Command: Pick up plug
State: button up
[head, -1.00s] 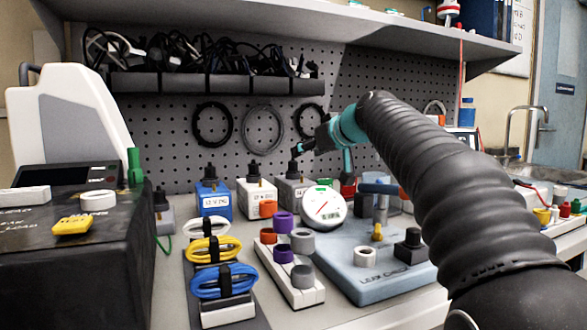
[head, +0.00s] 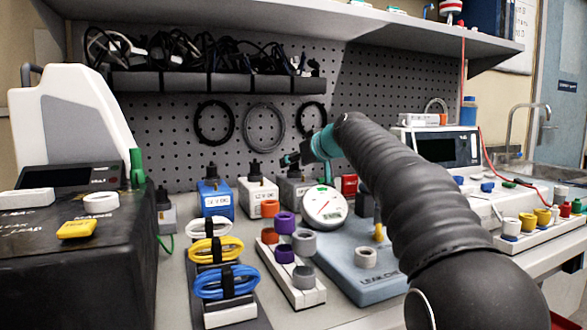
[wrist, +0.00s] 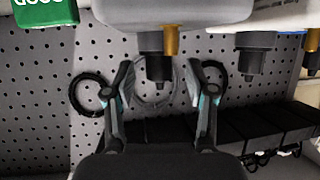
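Black plugs stand upright on a row of small boxes at the pegboard. One plug (head: 211,171) is on the blue box (head: 216,203), another (head: 254,170) on the white box (head: 258,197). My gripper (head: 289,160) is at the grey box (head: 292,188), whose plug is mostly hidden behind it in the head view. The wrist view looks upside down. There my gripper (wrist: 160,78) is open, its two fingers apart on either side of a dark plug (wrist: 158,62) under a pale box, with gaps on both sides. A brass pin (wrist: 172,40) is beside that plug. A neighbouring plug (wrist: 257,60) is to the right.
A round gauge (head: 325,207) stands on a pale blue base (head: 368,270) close to the grey box. A rack of coloured caps (head: 291,277) and coiled cables (head: 222,282) lie in front. A dark box (head: 70,265) fills the left. A shelf (head: 300,20) overhangs the bench.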

grip_shut()
jog(key=shift+r, duration=0.1)
jog(key=shift+r, duration=0.5)
jog(key=r, duration=0.2)
jog(key=d+r+p, duration=0.1)
jog(key=shift+w+r+p, duration=0.1)
jog(key=shift+r+p, duration=0.2)
jog(key=shift+r, duration=0.05)
jog(key=d+r+p, duration=0.1)
jog(key=d+r, duration=0.5)
jog(key=d, duration=0.4)
jog(key=shift+d, duration=0.3)
